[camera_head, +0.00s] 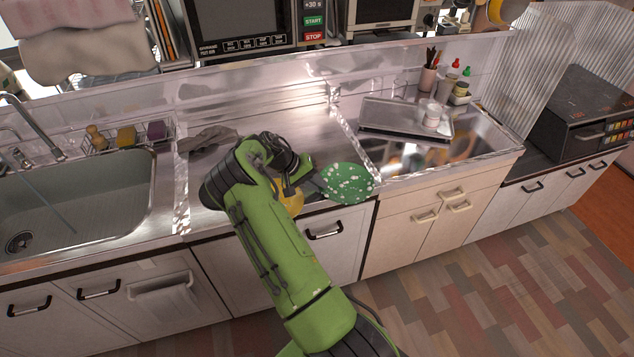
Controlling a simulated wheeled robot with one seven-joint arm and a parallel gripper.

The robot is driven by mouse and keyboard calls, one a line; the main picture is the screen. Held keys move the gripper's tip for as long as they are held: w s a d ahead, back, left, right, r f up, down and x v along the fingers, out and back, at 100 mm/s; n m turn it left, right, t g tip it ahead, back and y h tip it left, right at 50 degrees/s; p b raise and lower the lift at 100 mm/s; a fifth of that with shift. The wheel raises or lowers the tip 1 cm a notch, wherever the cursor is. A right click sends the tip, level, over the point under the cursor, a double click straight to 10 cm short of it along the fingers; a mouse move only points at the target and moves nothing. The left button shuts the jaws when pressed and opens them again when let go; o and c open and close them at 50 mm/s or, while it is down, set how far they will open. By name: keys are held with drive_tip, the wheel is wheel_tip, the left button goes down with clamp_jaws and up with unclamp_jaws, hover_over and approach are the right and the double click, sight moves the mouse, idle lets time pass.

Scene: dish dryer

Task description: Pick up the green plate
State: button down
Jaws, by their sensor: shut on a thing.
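The green plate (349,184) with white speckles is to the right of my gripper (316,184), near the front edge of the steel counter. My gripper is shut on the plate's left rim. The plate faces up toward the camera and looks tilted. My arm covers part of the gripper, so the fingertips are hard to see. Whether the plate touches the counter I cannot tell. A yellow round dish (290,198) shows partly behind my arm, just left of the plate.
A sink (75,205) is at the left, with a grey cloth (208,138) on the counter beside it. A tray (405,118) with a white cup (432,117) lies at the right. A microwave (245,25) stands behind. Bare steel counter (320,125) lies behind the plate.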

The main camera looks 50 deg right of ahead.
drive_tip(key=shift+s+a, duration=0.2)
drive_tip(key=shift+s, duration=0.15)
drive_tip(key=shift+f, duration=0.1)
drive_tip(key=c, duration=1.1)
unclamp_jaws()
drive_tip(key=shift+a, duration=0.1)
drive_tip(key=shift+w, duration=0.1)
drive_tip(key=p+v, duration=0.2)
drive_tip(key=v, duration=1.3)
drive_tip(key=shift+r, duration=0.5)
